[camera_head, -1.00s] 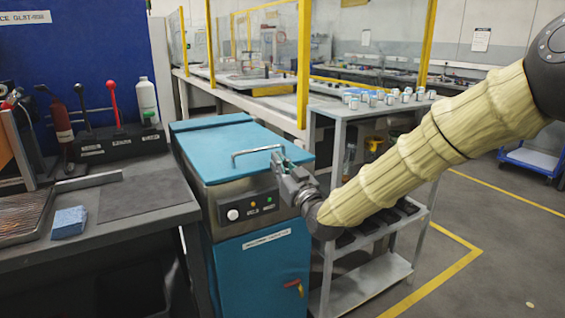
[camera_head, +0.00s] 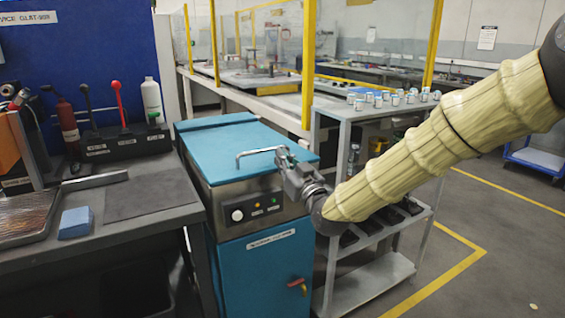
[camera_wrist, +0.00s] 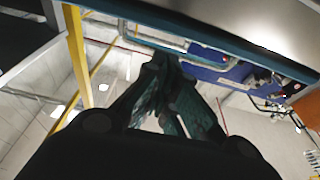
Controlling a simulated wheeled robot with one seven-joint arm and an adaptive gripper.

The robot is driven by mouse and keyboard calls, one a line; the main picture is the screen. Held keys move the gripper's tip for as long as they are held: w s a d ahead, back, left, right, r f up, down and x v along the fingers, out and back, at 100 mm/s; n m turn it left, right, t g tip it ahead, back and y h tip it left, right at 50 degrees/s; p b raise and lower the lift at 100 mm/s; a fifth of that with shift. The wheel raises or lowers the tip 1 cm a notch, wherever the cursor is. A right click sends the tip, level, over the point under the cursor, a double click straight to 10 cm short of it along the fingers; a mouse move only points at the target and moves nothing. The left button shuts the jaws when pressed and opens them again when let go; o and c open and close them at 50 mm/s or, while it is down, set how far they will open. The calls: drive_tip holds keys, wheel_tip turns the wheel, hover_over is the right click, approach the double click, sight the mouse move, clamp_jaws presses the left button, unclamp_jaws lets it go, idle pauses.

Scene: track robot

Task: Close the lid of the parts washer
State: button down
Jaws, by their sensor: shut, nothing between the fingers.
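The parts washer (camera_head: 270,265) is a blue cabinet with a steel control panel. Its blue lid (camera_head: 225,150) lies flat on top and looks down, with no clear gap visible along the front edge. A metal handle (camera_head: 239,157) runs along the lid's front. My gripper (camera_head: 284,157) is at the handle's right end, by the lid's front edge, with its fingers shut and empty. In the wrist view the dark green fingertips (camera_wrist: 166,68) point up close under the handle bar and the lid's edge (camera_wrist: 215,42); whether they touch cannot be told.
A grey workbench (camera_head: 125,232) with a blue sponge (camera_head: 75,222) and a lever box (camera_head: 125,143) stands at left. A grey shelf cart (camera_head: 385,270) with several small jars stands close at the washer's right, under my arm. Open floor lies farther right.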

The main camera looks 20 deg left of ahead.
drive_tip(key=r+v, duration=0.1)
drive_tip(key=v, duration=0.9)
drive_tip(key=s+d+f+m+g+h, duration=0.1)
drive_tip(key=s+d+f+m+h, duration=0.15)
drive_tip(key=d+f, duration=0.75)
drive_tip(key=s+d+f+m+g+h, duration=0.15)
drive_tip(key=f+h, duration=0.25)
drive_tip(key=f, duration=1.4)
drive_tip(key=s+d+f+m+g+h, duration=0.2)
drive_tip(key=s+d+f, duration=0.55)
drive_tip(key=f, duration=0.25)
drive_tip(key=s+d+f+m+g+h, duration=0.1)
drive_tip(key=s+d+f+g+h, duration=0.2)
drive_tip(key=s+d+f, duration=0.45)
drive_tip(key=s+d+f+m+g+h, duration=0.1)
drive_tip(key=s+d+f+g, duration=0.1)
drive_tip(key=s+d+f, duration=0.4)
drive_tip(key=s+d+f+m+g+h, duration=0.15)
drive_tip(key=s+d, duration=0.25)
drive_tip(key=s, duration=0.4)
drive_tip(key=s+d+f+m+g+h, duration=0.1)
drive_tip(key=s+d+f+g, duration=0.1)
drive_tip(key=s+d+f, duration=0.4)
wheel_tip(320, 180, up, 22)
drive_tip(key=s+p, duration=0.2)
drive_tip(key=p, duration=1.8)
drive_tip(key=shift+f+g+h, duration=0.2)
drive_tip(key=shift+g+h, duration=0.1)
